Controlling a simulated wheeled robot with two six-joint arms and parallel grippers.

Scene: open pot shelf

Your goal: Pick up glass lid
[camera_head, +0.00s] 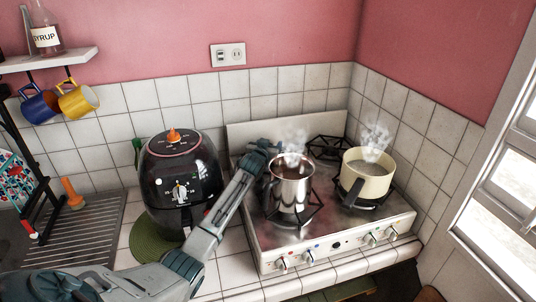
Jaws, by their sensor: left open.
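I cannot make out a glass lid for certain in the head view. A steel pot (291,190) stands on the stove's left front burner, steaming, with its dark handle toward the left. A cream pot (367,176) with a dark handle steams on the right; its top looks open. My left arm reaches up from the lower left, and my left gripper (268,147) is open just behind and left of the steel pot's rim. Its fingertips are small and partly lost in the steam. My right gripper is not in view.
A black air fryer (181,182) stands on a green mat (146,241) left of the stove (333,239), close to my forearm. Tiled walls close off the back and right. Blue (38,105) and yellow (77,99) mugs hang at upper left.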

